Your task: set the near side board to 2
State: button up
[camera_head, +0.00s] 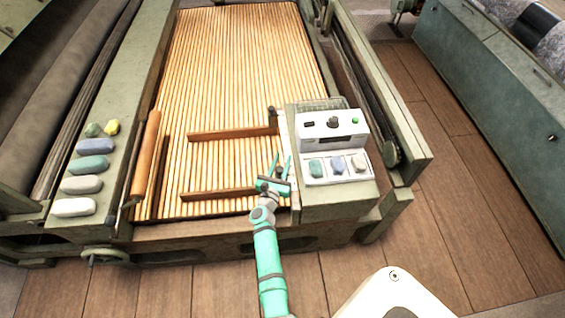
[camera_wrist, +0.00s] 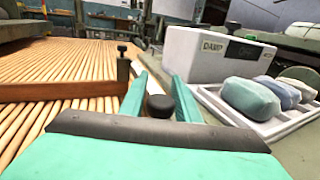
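The near side board (camera_head: 218,194) is a dark brown bar lying across the wooden slats in the head view. The far side board (camera_head: 232,134) lies parallel above it, and shows at left in the wrist view (camera_wrist: 60,90) with a dark knob at its end. My gripper (camera_head: 281,160) is over the right end of the near board, beside the pale strip (camera_head: 287,150). In the wrist view its two teal fingers (camera_wrist: 160,88) are apart, with a round black knob (camera_wrist: 158,106) between them. I cannot tell whether they touch it. No scale numbers are readable.
A white control box (camera_head: 333,128) and a tray with several coloured lumps (camera_head: 337,181) stand just right of my gripper. More lumps (camera_head: 90,165) line the left ledge. An orange-brown roller (camera_head: 145,153) is at the left. The slats between the boards are clear.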

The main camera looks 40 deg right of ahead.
jog(key=shift+o, duration=1.2)
jog(key=v, duration=1)
jog(key=shift+w+a, duration=0.1)
jog(key=shift+s+a, duration=0.15)
jog(key=shift+s, duration=0.2)
jog(key=shift+a, duration=0.15)
